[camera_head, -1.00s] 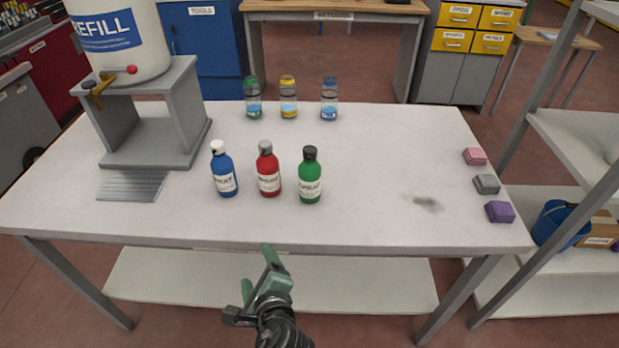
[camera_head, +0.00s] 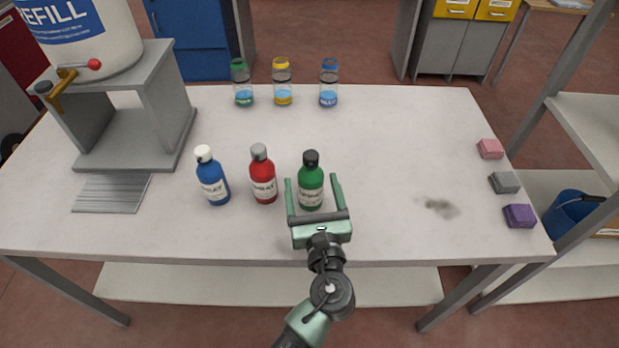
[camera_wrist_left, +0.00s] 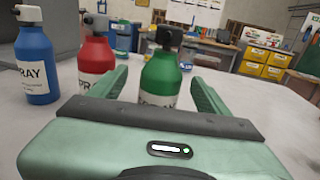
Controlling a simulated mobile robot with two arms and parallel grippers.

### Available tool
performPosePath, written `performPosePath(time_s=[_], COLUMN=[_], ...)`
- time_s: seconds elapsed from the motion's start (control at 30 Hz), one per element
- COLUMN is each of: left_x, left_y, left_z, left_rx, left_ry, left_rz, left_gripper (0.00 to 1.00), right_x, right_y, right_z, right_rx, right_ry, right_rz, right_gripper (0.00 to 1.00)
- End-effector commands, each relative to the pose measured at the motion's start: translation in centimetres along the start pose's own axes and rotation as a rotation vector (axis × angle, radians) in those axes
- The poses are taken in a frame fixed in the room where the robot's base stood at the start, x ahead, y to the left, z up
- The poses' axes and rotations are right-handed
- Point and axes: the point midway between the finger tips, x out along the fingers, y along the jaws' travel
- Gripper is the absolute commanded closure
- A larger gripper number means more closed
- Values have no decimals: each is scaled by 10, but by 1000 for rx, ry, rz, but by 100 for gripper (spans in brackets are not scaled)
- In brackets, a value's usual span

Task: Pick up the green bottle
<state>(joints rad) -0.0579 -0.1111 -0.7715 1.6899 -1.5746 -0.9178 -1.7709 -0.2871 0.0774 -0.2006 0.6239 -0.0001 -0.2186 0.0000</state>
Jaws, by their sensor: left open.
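The green bottle (camera_head: 311,184) with a black cap stands upright near the front middle of the white table. My left gripper (camera_head: 313,186) is open, with one finger on each side of the green bottle. In the left wrist view the green bottle (camera_wrist_left: 161,75) stands between the two open fingers (camera_wrist_left: 158,84), with a gap visible at the right finger. Its lower part is hidden behind the gripper body. My right gripper is not in view.
A red bottle (camera_head: 263,178) stands just left of my left finger, and a blue bottle (camera_head: 213,180) beyond it. Several small jars stand at the back, including a yellow-lidded one (camera_head: 282,84). A refill stand (camera_head: 160,105) is at left. The table right of the green bottle is mostly clear.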

Motion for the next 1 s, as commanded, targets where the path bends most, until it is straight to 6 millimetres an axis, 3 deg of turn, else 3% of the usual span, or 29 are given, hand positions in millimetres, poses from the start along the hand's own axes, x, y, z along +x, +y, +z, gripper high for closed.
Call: performPosePath(time_s=[0.1, 0.2, 0.43, 0.73, 1.0], left_x=[15, 28, 60, 65, 64], left_y=[0, -1, -3, -3, -3], left_z=[3, 4, 2, 1, 1], left_rx=[-1, -2, -2, -5, -4], left_ry=[-2, -1, 0, 1, 1], left_rz=[2, 1, 1, 2, 2], left_gripper=[23, 23, 23, 23, 98], right_x=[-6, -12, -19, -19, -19], right_y=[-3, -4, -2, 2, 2], right_z=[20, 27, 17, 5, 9], right_rx=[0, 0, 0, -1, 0], right_ry=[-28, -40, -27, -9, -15], right_rz=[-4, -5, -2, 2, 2], right_gripper=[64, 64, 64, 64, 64])
